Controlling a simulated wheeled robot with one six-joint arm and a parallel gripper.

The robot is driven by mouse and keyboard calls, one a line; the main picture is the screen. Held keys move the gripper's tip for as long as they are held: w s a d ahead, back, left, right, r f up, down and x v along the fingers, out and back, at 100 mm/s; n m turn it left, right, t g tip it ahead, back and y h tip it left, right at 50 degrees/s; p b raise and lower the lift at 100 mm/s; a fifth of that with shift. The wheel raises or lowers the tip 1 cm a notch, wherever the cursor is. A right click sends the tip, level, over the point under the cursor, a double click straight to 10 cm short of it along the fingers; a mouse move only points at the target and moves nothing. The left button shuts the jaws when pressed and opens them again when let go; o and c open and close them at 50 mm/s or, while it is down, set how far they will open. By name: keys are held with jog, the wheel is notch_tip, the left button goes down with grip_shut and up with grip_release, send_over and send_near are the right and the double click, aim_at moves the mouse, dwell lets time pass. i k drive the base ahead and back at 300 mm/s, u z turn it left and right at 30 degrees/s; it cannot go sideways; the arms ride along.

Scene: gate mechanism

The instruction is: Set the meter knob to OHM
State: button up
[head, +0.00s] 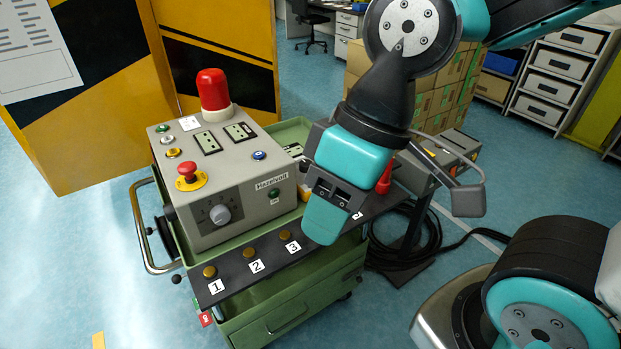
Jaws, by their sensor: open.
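My gripper (325,220) hangs over the right part of the green cart, fingers pointing down. I see it from the side, with one broad teal finger in front; it is open, and nothing shows held in it. A grey round knob (220,214) sits on a dark plate on the front of the grey Hazelvolt box, left of my gripper and apart from it. No meter or OHM label is readable. A small yellow thing (306,193) shows partly behind my gripper; I cannot tell what it is.
The green cart (290,315) carries the box, with a red lamp (213,90) and red stop button (187,171) on top. A black strip (270,262) has brass buttons numbered 1, 2, 3. A grey case (437,160) and cable (400,250) are right.

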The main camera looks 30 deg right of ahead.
aim_at(304, 165)
jog(key=z, duration=0.45)
jog(key=i, duration=0.3)
jog(key=u, duration=0.1)
jog(key=k, duration=0.45)
jog(key=u, duration=0.2)
jog(key=i, duration=0.9)
jog(key=z, duration=0.75)
